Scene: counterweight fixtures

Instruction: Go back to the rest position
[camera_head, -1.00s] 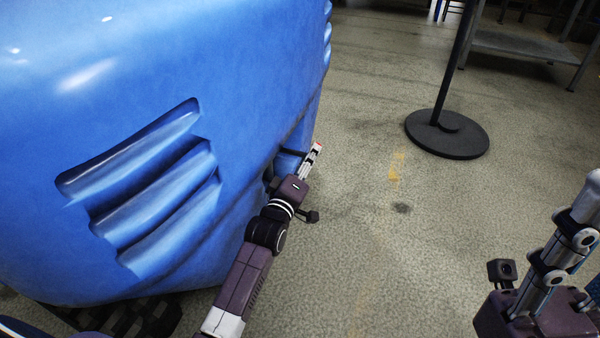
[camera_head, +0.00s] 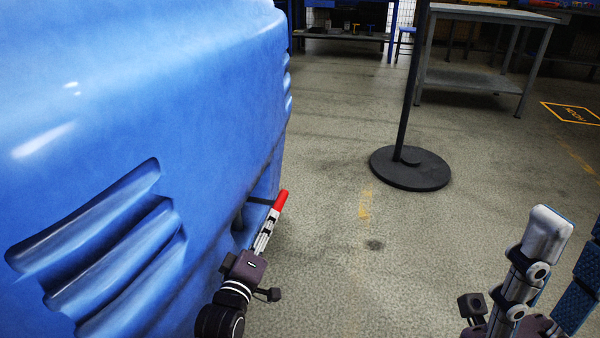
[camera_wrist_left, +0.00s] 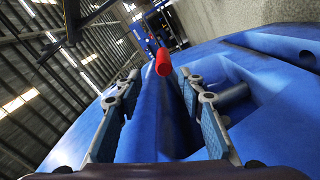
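My left gripper (camera_head: 267,228) is beside the large blue machine (camera_head: 140,90), low at its right side. A red handle (camera_head: 281,200) sticks out just beyond its fingers, near a dark bar (camera_head: 259,201) from the machine. In the left wrist view the gripper's fingers (camera_wrist_left: 157,97) stand apart, and the red handle (camera_wrist_left: 163,62) shows past their tips, in line with the gap, with nothing gripped between them. My right gripper (camera_head: 571,228) is at the lower right, partly cut off by the frame, its fingers apart and empty over the floor.
A black post on a round base (camera_head: 410,168) stands on the floor ahead. A grey metal table (camera_head: 485,75) is behind it, with shelves at the back. A yellow floor marking (camera_head: 572,112) lies at the right. The floor between the machine and the post is clear.

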